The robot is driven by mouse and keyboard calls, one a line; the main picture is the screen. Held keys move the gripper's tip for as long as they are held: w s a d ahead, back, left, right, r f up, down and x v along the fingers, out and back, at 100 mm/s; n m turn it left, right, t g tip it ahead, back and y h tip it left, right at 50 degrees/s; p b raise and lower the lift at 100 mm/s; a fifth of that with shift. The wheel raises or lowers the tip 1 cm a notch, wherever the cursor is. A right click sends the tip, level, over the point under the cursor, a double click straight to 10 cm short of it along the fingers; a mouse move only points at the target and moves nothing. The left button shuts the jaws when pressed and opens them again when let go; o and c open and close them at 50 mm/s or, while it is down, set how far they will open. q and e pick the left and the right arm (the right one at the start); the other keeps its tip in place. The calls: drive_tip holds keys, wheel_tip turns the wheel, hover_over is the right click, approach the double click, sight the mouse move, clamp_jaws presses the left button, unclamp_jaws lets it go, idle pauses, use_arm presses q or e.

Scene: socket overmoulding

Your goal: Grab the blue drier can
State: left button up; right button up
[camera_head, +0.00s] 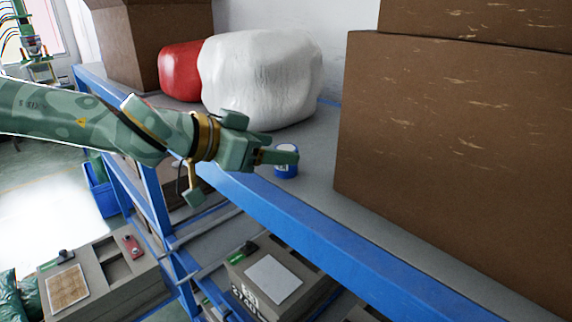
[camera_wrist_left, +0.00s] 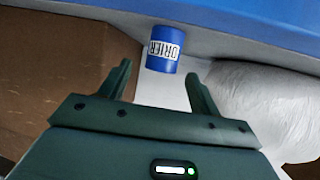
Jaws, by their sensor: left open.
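The blue drier can (camera_head: 286,168) stands on the grey shelf near its front blue edge, partly hidden behind my left gripper's fingers in the head view. In the left wrist view the can (camera_wrist_left: 165,49) is blue with a white label reading "DRIER". My left gripper (camera_head: 280,157) is open. In the left wrist view its two fingers (camera_wrist_left: 158,82) point toward the can, which appears just beyond the fingertips and roughly between them. No finger visibly grips the can. My right gripper is not in either view.
A large brown box (camera_head: 450,150) stands right of the can. A white wrapped bundle (camera_head: 262,80) and a red one (camera_head: 180,72) lie behind on the shelf. The blue shelf beam (camera_head: 300,232) runs along the front. Grey boxes (camera_head: 95,280) sit lower down.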

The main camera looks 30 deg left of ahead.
sight(294, 145)
use_arm(q)
drive_tip(key=shift+x, duration=2.85)
drive_tip(key=shift+s+r, duration=0.1)
drive_tip(key=shift+c, duration=0.6)
drive_tip(key=c, duration=1)
